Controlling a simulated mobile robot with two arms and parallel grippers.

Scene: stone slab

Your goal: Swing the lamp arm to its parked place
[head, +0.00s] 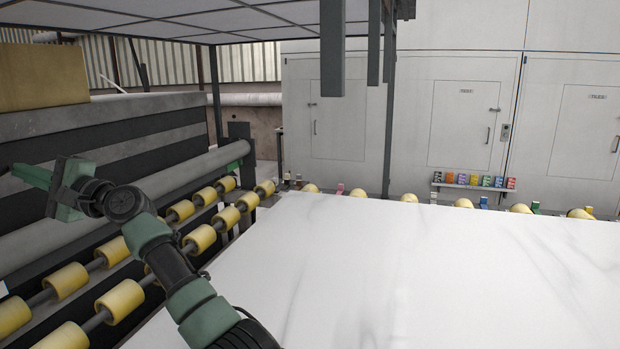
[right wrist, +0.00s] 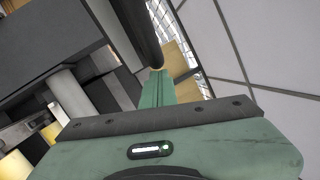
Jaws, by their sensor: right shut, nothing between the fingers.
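My right gripper (head: 32,177) is at the left of the head view, its arm reaching up from the bottom over the yellow rollers. Its green fingers are shut, with nothing between them, and point left. In the right wrist view the closed fingers (right wrist: 158,78) stick out from the green gripper body. A dark round bar (right wrist: 136,30) shows just beyond the fingertips there; I cannot tell whether it touches them or is the lamp arm. I cannot pick out the lamp arm surely in the head view. My left gripper is not in view.
A white stone slab (head: 430,270) fills the lower right. Yellow rollers (head: 120,300) run along its left side, beside a long grey roller (head: 190,168) and a dark striped machine (head: 100,135). Grey posts (head: 331,50) hang from the overhead frame. A shelf of coloured samples (head: 473,185) is on the back wall.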

